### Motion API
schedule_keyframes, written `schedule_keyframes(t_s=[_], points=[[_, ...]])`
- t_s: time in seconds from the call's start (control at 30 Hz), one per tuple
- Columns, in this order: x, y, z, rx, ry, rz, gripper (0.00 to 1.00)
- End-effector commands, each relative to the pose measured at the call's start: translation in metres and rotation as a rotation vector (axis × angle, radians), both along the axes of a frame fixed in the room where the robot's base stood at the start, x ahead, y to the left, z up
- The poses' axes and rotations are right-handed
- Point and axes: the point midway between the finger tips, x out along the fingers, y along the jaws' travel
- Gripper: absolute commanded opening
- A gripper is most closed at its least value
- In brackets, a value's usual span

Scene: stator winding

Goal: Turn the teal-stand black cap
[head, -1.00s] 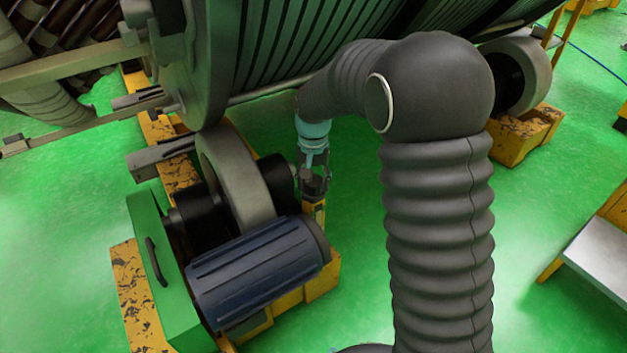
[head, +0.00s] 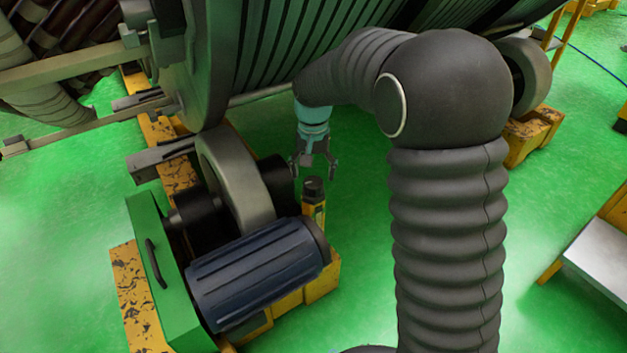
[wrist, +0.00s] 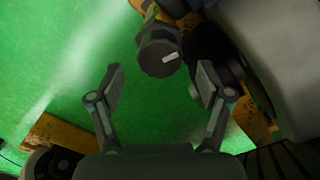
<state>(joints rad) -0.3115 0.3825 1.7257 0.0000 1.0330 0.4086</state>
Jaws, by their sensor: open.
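A black cap (head: 313,187) with a round top sits on a short yellow post (head: 314,213) beside the blue motor. I see no teal stand; the teal part in the head view is my own wrist. In the wrist view the cap (wrist: 158,54) shows a pale line on its top, pointing right and slightly up. My gripper (head: 314,170) is open and empty, just above and behind the cap in the head view. In the wrist view the cap lies beyond the open fingertips (wrist: 160,75), and no finger appears to touch it.
The blue motor (head: 258,270) and a grey roller wheel (head: 236,178) stand close on the left. The large ribbed drum (head: 320,45) hangs behind my arm. Green floor (head: 360,230) is clear to the right of the post.

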Motion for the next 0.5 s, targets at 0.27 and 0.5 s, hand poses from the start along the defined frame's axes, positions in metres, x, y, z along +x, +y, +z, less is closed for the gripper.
schedule_keyframes(t_s=[0.27, 0.5], points=[[0.0, 0.0, 0.054, 0.001, -0.002, 0.0, 0.78], [0.0, 0.0, 0.076, 0.0, 0.0, 0.0, 0.78]])
